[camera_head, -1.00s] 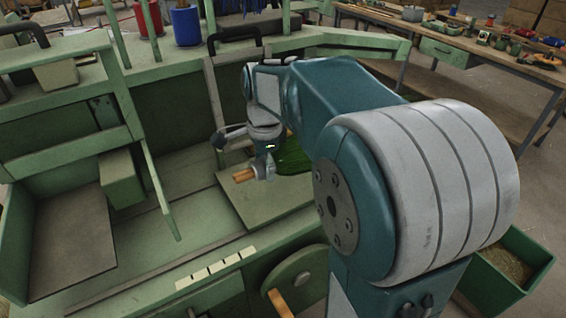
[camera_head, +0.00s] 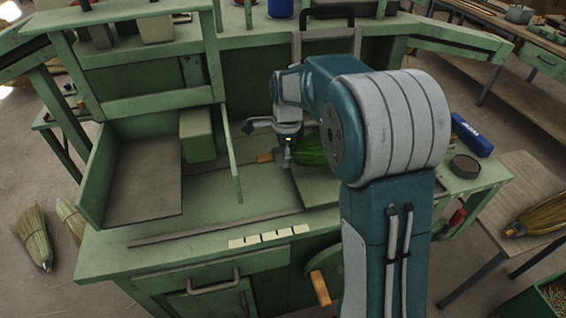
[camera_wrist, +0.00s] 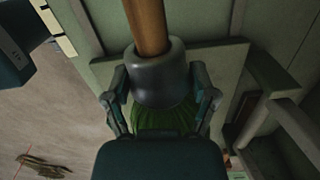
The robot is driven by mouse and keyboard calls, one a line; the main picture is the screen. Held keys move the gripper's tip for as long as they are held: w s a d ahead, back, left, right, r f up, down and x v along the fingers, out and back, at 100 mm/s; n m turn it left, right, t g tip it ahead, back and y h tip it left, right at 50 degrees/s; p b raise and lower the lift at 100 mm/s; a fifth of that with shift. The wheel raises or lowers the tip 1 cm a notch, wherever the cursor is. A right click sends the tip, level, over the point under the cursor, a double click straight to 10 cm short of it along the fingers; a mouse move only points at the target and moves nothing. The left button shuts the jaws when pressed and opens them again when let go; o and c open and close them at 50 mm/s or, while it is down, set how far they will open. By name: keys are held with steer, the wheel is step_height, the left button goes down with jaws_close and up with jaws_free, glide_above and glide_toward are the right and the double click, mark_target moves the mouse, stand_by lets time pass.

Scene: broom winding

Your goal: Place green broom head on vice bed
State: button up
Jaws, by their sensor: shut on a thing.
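The green broom head (camera_head: 311,151) lies roughly sideways above the bench, with a short wooden handle stub (camera_head: 265,157) pointing left. My gripper (camera_head: 287,157) is shut on it. In the wrist view, the fingers of my gripper (camera_wrist: 162,98) close on both sides of the grey collar (camera_wrist: 160,72), with the wooden handle (camera_wrist: 147,25) ahead and green bristles (camera_wrist: 165,118) behind. Below is a flat pale-green plate (camera_head: 318,192) on the bench, which looks like the vice bed. Whether the head touches it I cannot tell. My arm hides the plate's right part.
A green upright bar (camera_head: 232,165) and a box-like block (camera_head: 198,135) stand left of the broom head. A blue box (camera_head: 472,134) and dark round tin (camera_head: 464,166) are at the bench's right. Another broom head (camera_head: 540,214) lies on a side table.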

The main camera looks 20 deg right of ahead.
steer(key=f, duration=0.3)
steer(key=shift+w+f, duration=0.2)
steer(key=shift+f, duration=0.15)
steer(key=o, duration=1.2)
steer(key=r, duration=1.2)
steer(key=shift+d, duration=0.2)
steer(key=s+r+n+t, duration=0.1)
steer(key=s+r+n, duration=0.25)
steer(key=s, duration=0.25)
steer(key=s+r+n+t, duration=0.2)
steer(key=s+n, duration=0.3)
steer(key=s, duration=0.2)
steer(key=s+f+n+t, duration=0.1)
steer(key=s+n, duration=0.2)
steer(key=s, duration=0.2)
steer(key=s+f+n, duration=0.1)
steer(key=s+n, duration=0.3)
steer(key=s+f+n+t, duration=0.1)
steer(key=s+n, duration=0.2)
steer(key=s, duration=0.2)
steer(key=shift+s+a+n+t, duration=0.25)
steer(key=shift+s+n+t, duration=0.05)
steer(key=shift+s+n, duration=0.05)
